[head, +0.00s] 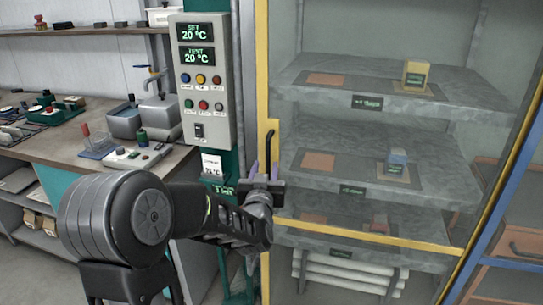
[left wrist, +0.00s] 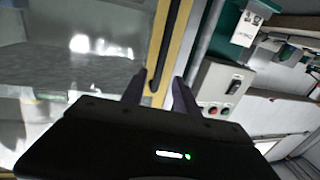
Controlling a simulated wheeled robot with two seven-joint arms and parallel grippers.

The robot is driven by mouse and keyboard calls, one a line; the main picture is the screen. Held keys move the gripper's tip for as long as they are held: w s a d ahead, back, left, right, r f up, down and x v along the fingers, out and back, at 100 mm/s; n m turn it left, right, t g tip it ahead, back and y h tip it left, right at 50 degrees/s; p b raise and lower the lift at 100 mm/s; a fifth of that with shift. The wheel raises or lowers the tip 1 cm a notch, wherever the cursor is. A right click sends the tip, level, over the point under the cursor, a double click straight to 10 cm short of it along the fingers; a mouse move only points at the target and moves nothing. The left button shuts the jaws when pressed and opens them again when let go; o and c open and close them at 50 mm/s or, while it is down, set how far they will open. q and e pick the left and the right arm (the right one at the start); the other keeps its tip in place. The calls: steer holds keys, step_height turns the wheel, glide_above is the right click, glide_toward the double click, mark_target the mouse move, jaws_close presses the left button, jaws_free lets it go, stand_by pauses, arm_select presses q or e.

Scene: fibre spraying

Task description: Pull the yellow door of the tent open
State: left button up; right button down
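The tent's yellow-framed door (head: 262,80) is shut, with a clear panel through which grey shelves show. Its black upright handle (head: 269,145) sits on the yellow left post. My left gripper (head: 265,170) is at the lower part of this handle, its fingers pointing at the door. In the left wrist view, the fingers (left wrist: 158,92) stand apart on either side of the yellow post, and the dark handle (left wrist: 158,68) lies between them. I cannot tell whether a finger touches it. My right gripper is not in view.
A control box (head: 205,80) with two displays and buttons stands on the post left of the door. A workbench (head: 60,150) with tools is farther left. A blue frame (head: 510,170) stands at right. Shelves inside hold small blocks, including a yellow one (head: 415,76).

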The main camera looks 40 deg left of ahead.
mark_target(268, 156)
arm_select(q)
steer(key=p+x, duration=0.1)
steer(key=x, duration=0.6)
steer(key=shift+w+a, duration=0.15)
steer(key=shift+w, duration=0.25)
jaws_close()
stand_by(1.2)
